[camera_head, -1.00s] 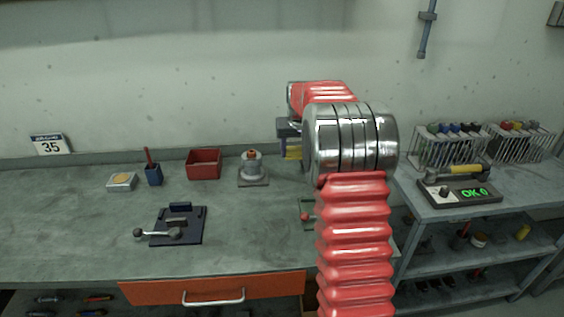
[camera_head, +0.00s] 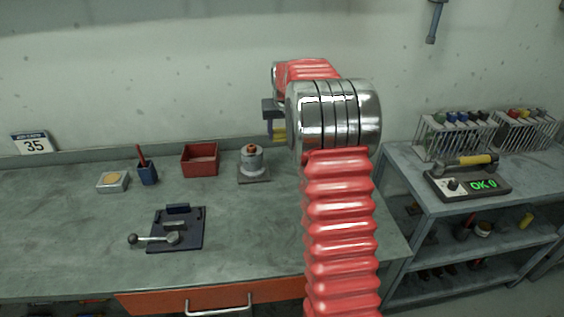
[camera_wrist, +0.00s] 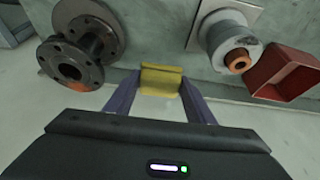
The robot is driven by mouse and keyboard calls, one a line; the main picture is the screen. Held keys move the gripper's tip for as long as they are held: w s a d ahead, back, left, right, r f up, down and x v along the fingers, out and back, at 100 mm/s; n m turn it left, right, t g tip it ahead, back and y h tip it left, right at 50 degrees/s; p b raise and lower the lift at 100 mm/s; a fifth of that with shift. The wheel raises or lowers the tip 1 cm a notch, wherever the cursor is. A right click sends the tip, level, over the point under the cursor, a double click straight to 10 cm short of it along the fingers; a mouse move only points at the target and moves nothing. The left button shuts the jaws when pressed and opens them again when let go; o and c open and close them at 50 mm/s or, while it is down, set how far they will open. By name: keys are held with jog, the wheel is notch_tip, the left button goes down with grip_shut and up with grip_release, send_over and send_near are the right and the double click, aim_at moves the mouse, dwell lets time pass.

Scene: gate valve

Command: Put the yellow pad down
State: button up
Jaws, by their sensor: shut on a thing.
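The yellow pad (camera_wrist: 161,80) is a small block between my gripper's (camera_wrist: 161,92) two fingertips in the wrist view. My gripper is shut on it. In the head view the yellow pad (camera_head: 279,135) shows just left of my metal wrist joint, in front of the back of the bench. It appears held above the bench top (camera_head: 90,235), but the height is hard to judge. My red arm hides part of the bench behind it.
A grey cylinder with an orange top (camera_head: 252,160), a red bin (camera_head: 200,159), a blue pen cup (camera_head: 147,174) and a dark fixture with a lever (camera_head: 176,228) stand on the bench. A dark flanged part (camera_wrist: 78,58) shows in the wrist view.

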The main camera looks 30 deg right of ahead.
aim_at(284, 139)
jog(key=shift+s+d, duration=0.15)
jog(key=shift+d, duration=0.15)
jog(key=shift+s+f, duration=0.1)
jog(key=shift+f, duration=2.4)
jog(key=shift+f, duration=2.5)
jog(key=shift+f, duration=0.2)
